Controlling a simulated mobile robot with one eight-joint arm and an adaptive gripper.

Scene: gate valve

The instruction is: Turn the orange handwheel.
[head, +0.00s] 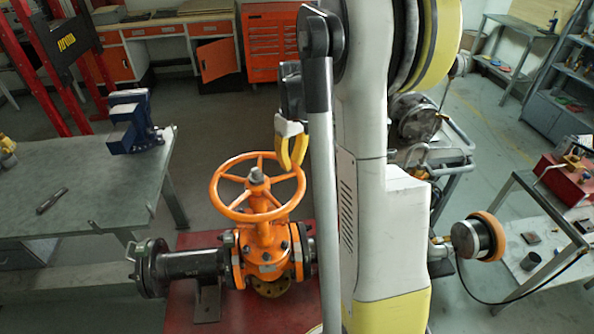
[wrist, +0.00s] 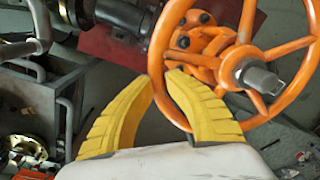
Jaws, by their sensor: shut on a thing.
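The orange handwheel (head: 224,203) sits level on top of the orange gate valve (head: 264,245) in the head view. It has several spokes and a grey stem nut at its hub. My gripper (head: 292,164) is at the wheel's far right rim, reaching down from above. In the wrist view the handwheel (wrist: 303,43) fills the upper right. The yellow fingertips of my gripper (wrist: 160,80) are closed about its rim, one on each side. The exact contact is partly hidden by the fingers.
The valve's dark pipe (head: 195,265) lies on a red stand (head: 240,313). A grey workbench (head: 75,190) with a blue vise (head: 135,123) stands at left. Open floor lies behind the valve.

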